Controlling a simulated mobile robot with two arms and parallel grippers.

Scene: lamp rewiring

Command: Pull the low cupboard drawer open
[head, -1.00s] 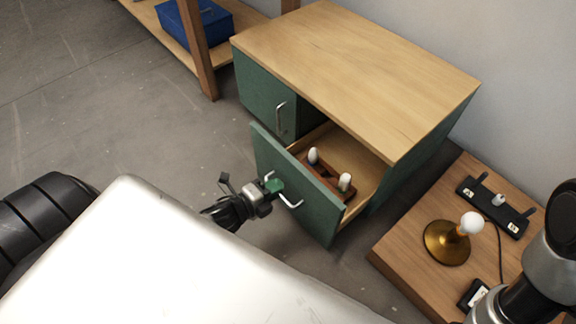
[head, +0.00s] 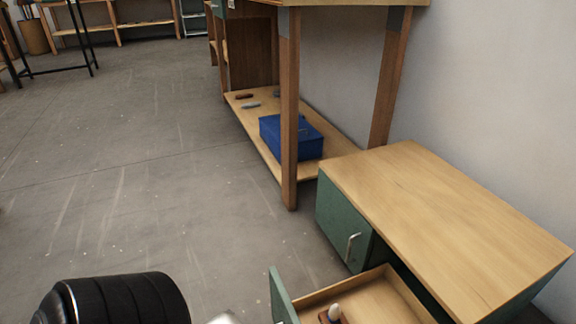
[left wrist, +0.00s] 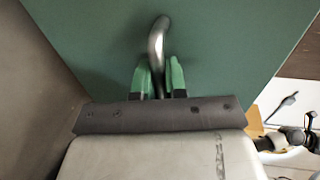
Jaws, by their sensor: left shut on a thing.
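The low green cupboard (head: 335,225) with a wooden top stands at the right in the head view. Its drawer (head: 375,297) is pulled out and stands open, cut off by the bottom edge. A brown holder with a white-tipped piece (head: 333,312) shows inside it. In the left wrist view the green drawer front (left wrist: 225,45) fills the middle, with its curved metal handle (left wrist: 158,40). My left gripper (left wrist: 159,78) has its green fingers shut on either side of this handle. The left gripper is out of the head view. My right gripper cannot be made out in either view.
A wooden workbench (head: 289,120) stands behind the cupboard, with a blue box (head: 291,137) on its low shelf. A cupboard door with its own handle (head: 351,247) is shut beside the drawer. Open grey floor (head: 150,190) lies to the left.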

